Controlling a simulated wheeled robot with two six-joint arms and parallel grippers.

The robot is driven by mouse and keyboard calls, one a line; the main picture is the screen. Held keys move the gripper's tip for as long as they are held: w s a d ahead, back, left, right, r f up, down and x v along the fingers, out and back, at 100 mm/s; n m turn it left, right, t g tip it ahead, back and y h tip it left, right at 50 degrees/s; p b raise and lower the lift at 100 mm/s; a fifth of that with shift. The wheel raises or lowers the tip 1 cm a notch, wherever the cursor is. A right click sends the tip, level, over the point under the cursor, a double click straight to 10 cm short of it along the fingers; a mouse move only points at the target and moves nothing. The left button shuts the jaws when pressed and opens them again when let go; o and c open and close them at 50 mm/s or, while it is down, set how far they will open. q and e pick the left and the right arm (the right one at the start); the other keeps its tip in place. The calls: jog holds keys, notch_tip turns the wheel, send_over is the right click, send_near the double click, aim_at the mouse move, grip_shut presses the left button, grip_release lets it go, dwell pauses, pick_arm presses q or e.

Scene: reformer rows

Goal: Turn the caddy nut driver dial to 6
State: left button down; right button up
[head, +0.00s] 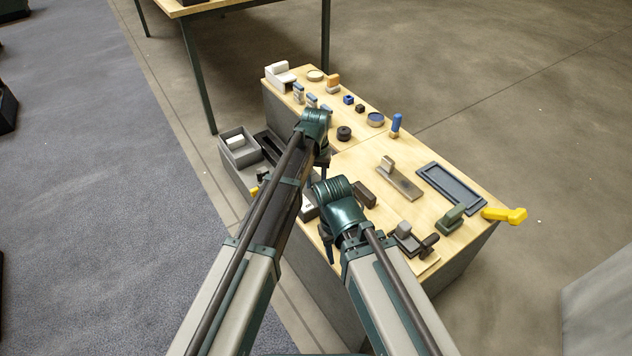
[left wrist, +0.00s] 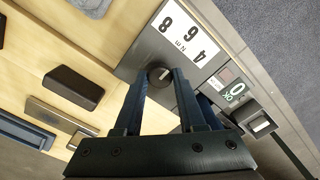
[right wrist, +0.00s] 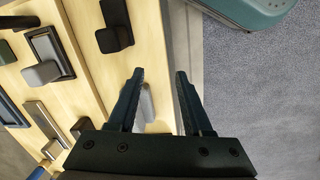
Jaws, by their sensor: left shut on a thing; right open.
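The dial (left wrist: 160,74) is a dark round knob with a pale pointer mark, set in a grey panel (left wrist: 136,58). A white card (left wrist: 184,32) beside it carries the numbers 4, 6, 8 and "N m". In the left wrist view my left gripper (left wrist: 162,76) is shut on the dial, one finger on each side. I cannot tell exactly which number the mark faces. In the head view my left arm hides the dial. My right gripper (right wrist: 158,76) is open and empty, above the table's near edge, with a grey block (right wrist: 146,102) beneath it.
A small display (left wrist: 236,90) reading "0" and "OK" sits beside the card. A dark block (left wrist: 75,88) lies on the wood nearby. The tabletop also holds a blue tray (head: 450,190), a yellow-handled thing (head: 505,215) and several small parts. A grey bin (head: 238,150) stands at the left.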

aim_at(316, 185)
pick_arm(q)
jog(key=c, duration=0.5)
grip_release()
jog(key=shift+r, duration=0.15)
pick_arm(e)
jog(key=shift+r, duration=0.15)
pick_arm(q)
notch_tip(316, 185, up, 14)
jog(key=p, duration=1.4)
jog(key=shift+f, duration=0.25)
pick_arm(e)
notch_tip(316, 185, up, 14)
jog(key=shift+a+f, duration=0.15)
jog(key=shift+f, duration=0.05)
